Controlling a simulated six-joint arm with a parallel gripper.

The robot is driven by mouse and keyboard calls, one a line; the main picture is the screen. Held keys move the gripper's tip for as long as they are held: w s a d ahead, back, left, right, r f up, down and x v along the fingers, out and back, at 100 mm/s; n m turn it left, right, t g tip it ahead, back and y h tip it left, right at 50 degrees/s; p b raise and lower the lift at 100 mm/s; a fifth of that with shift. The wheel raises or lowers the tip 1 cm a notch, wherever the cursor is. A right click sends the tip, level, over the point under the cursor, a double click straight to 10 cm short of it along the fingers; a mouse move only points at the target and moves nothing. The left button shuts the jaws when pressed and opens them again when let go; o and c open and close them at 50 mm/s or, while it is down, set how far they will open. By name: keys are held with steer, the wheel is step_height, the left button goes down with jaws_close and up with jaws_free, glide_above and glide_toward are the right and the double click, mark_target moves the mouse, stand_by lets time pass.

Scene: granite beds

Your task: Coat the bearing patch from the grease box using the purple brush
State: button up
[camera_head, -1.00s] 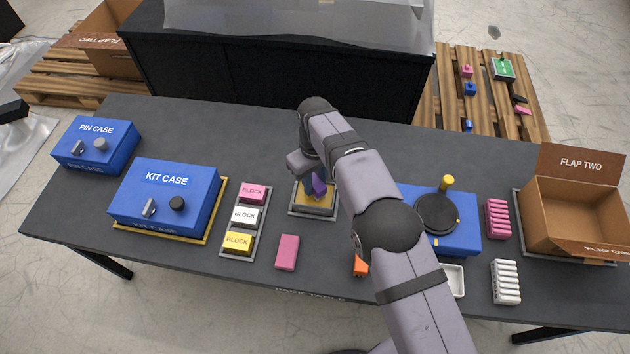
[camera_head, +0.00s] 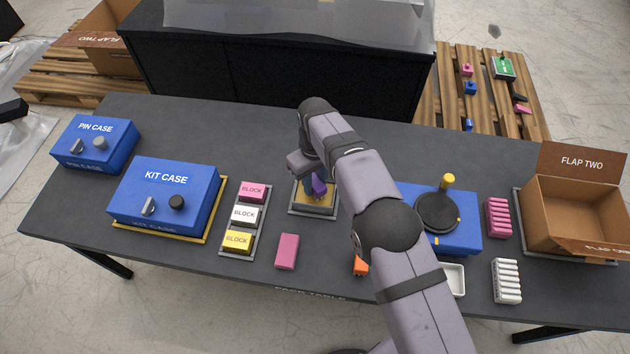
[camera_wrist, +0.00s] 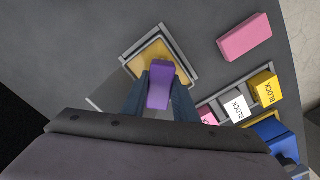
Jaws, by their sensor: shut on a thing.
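My gripper (camera_head: 311,176) is shut on the purple brush (camera_head: 319,187), which also shows between the two fingers in the wrist view (camera_wrist: 160,84). The brush is over a shallow square grey-rimmed box with an amber surface (camera_head: 301,209). This box also shows in the wrist view (camera_wrist: 153,51). I cannot tell from its look alone whether it is the grease box or the bearing patch. The brush's lower end is hidden, so I cannot tell whether it touches the amber surface. My arm hides part of the table to the right.
A rack of three blocks (camera_head: 262,219) and a pink block (camera_head: 287,251) lie left and in front. A blue unit with a black disc (camera_head: 459,237), a white tray (camera_head: 458,281) and an open carton (camera_head: 575,215) are at right. The KIT CASE (camera_head: 166,197) stands left.

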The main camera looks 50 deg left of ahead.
mark_target(315, 182)
steer(key=shift+f+b, duration=0.3)
steer(key=shift+f, duration=0.25)
steer(key=shift+r, duration=0.1)
stand_by(0.6)
steer(key=shift+r+p, duration=2.4)
steer(key=shift+r, duration=1.05)
steer(key=w+d+r+m, duration=0.4)
steer(key=w+d, duration=0.8)
steer(key=w+d+r+m, duration=0.4)
steer(key=w+d, duration=0.7)
steer(key=d, duration=0.1)
steer(key=d+r+m, duration=0.1)
steer(key=d+m, duration=0.2)
steer(key=d, duration=0.7)
steer(key=s+d+r+m, duration=0.1)
steer(key=d+r+m, duration=0.1)
steer(key=d, duration=0.9)
steer(key=s+d+r+m, duration=0.1)
steer(key=d+m, duration=0.4)
steer(key=d, duration=0.6)
steer(key=shift+s+r, duration=0.15)
steer(key=shift+r, duration=0.4)
